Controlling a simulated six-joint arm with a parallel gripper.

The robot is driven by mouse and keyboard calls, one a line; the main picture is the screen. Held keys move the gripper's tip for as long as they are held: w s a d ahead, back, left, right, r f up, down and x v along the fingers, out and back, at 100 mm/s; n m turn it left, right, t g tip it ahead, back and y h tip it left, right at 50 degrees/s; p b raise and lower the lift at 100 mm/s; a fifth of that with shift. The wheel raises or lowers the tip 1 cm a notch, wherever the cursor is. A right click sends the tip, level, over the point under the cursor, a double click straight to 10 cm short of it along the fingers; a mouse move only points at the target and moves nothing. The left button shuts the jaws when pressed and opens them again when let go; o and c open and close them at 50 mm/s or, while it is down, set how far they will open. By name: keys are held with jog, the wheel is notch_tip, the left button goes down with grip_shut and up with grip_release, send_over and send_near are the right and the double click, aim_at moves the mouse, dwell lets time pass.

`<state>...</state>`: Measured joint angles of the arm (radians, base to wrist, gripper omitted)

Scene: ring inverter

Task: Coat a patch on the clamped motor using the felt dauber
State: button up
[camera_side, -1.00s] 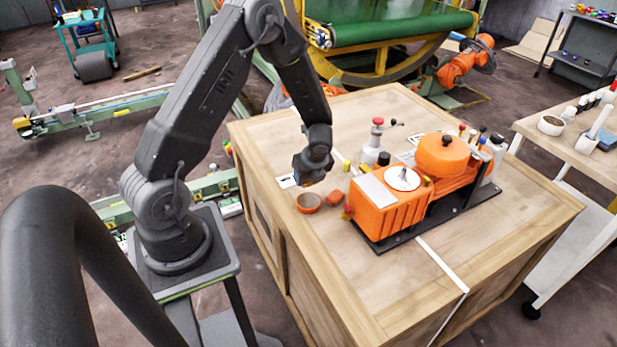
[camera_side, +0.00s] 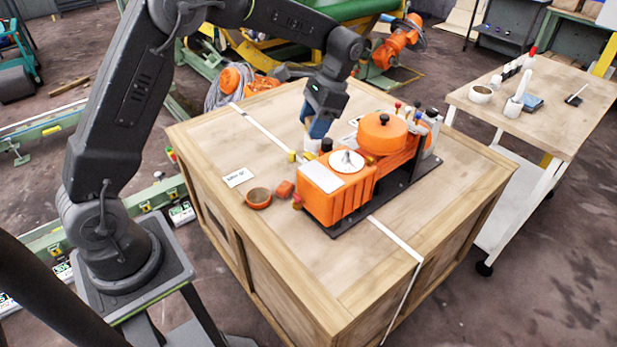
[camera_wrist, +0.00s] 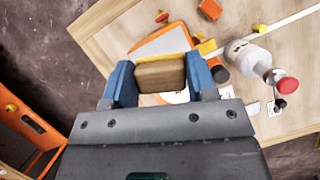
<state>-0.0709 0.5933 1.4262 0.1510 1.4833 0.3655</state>
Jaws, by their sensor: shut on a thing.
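An orange finned box (camera_side: 330,207) with a white panel (camera_side: 321,177) on top sits on a black base plate on the crate. It appears to be the clamped motor; I cannot make out the clamps. My gripper (camera_side: 318,128) hangs just behind it in the side view. In the wrist view my gripper (camera_wrist: 165,80) has its blue fingers shut on a brown block (camera_wrist: 161,75), apparently the felt dauber. A yellow strip (camera_wrist: 163,57) shows along the block's far edge. The orange box with its white panel (camera_wrist: 163,42) shows beyond the block. Whether the block touches it, I cannot tell.
A white bottle with a red knob (camera_wrist: 289,87) stands right of the fingers. A round orange lid (camera_side: 381,133) rises beside the box. A small bowl (camera_side: 258,197), an orange block (camera_side: 285,188) and a white card (camera_side: 238,177) lie left. The crate's front top is clear.

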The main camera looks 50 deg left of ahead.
jog(key=shift+d+r, duration=0.2)
jog(key=shift+r, duration=0.05)
send_over(305, 164)
notch_tip(305, 164, down, 4)
jog(key=f, duration=0.1)
jog(key=shift+a+f, duration=0.15)
jog(key=shift+f, duration=3.2)
jog(key=shift+d+r, duration=0.15)
jog(key=shift+d, duration=5.9)
jog(key=shift+a+r, duration=0.1)
jog(key=shift+a, duration=5.95)
jog(key=shift+w, duration=0.35)
jog(key=shift+d+r, duration=0.15)
jog(key=shift+d, duration=2.85)
jog(key=shift+d+r, duration=0.1)
jog(key=shift+d, duration=2.9)
jog(key=shift+a, duration=5.95)
notch_tip(305, 164, up, 7)
jog(key=shift+f, duration=0.2)
